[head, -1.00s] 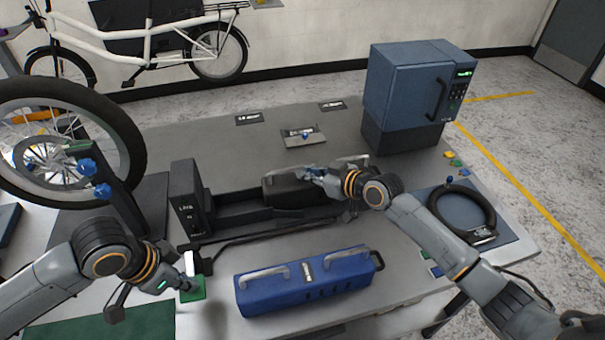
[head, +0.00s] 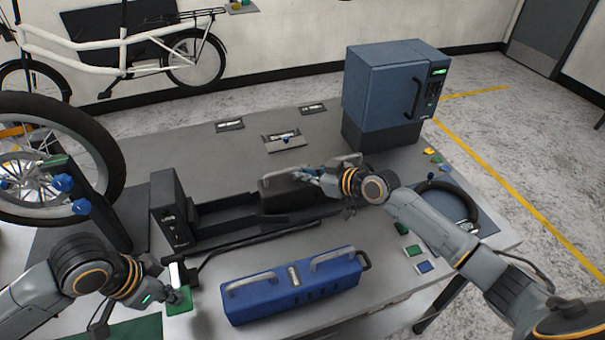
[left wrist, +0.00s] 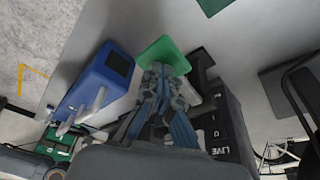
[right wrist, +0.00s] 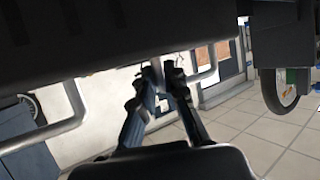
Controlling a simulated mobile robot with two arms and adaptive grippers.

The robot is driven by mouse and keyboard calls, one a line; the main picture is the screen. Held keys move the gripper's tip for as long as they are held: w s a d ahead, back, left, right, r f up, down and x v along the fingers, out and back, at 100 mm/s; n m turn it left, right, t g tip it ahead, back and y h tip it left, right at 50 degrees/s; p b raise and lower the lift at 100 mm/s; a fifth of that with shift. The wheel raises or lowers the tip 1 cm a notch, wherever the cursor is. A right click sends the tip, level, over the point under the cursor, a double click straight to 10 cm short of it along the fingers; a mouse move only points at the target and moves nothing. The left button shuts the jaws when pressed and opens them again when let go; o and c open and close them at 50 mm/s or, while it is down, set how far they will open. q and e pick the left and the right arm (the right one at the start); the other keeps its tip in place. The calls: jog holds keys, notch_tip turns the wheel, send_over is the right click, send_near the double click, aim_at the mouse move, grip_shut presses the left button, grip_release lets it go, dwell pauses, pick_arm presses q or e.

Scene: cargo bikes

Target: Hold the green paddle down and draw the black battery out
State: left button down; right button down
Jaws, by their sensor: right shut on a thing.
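The black battery (head: 284,196) lies in its dark cradle (head: 226,212), clear of the cradle's upright end block (head: 171,207) with a gap of bare rail between them. My right gripper (head: 318,177) is at the battery's top and shut on its grey handle. In the right wrist view the battery's dark body (right wrist: 110,30) fills the top, with my right gripper (right wrist: 163,78) below it. The green paddle (head: 179,301) sticks out at the front left of the cradle. My left gripper (head: 180,292) is shut on top of it; in the left wrist view its fingers (left wrist: 160,74) overlap the paddle (left wrist: 163,52).
A blue battery (head: 292,287) with grey handles lies in front of the cradle. A blue-grey cabinet (head: 396,85) stands at the back right. A black ring (head: 449,203) lies on a mat at right, and a wheel (head: 60,160) stands at left. The table's back middle is mostly clear.

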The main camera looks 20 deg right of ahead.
jog(key=shift+w+r, duration=0.15)
jog(key=shift+r, duration=0.2)
pick_arm(q)
notch_tip(320, 180, up, 7)
dwell(0.5)
jog(key=shift+r, duration=0.1)
jog(key=v, duration=1.1)
jog(key=shift+r, duration=0.4)
jog(key=shift+w+a, duration=0.1)
pick_arm(e)
jog(key=c, duration=1.4)
grip_release()
jog(key=shift+o, duration=0.4)
jog(key=shift+f, duration=0.1)
jog(key=shift+s, duration=0.2)
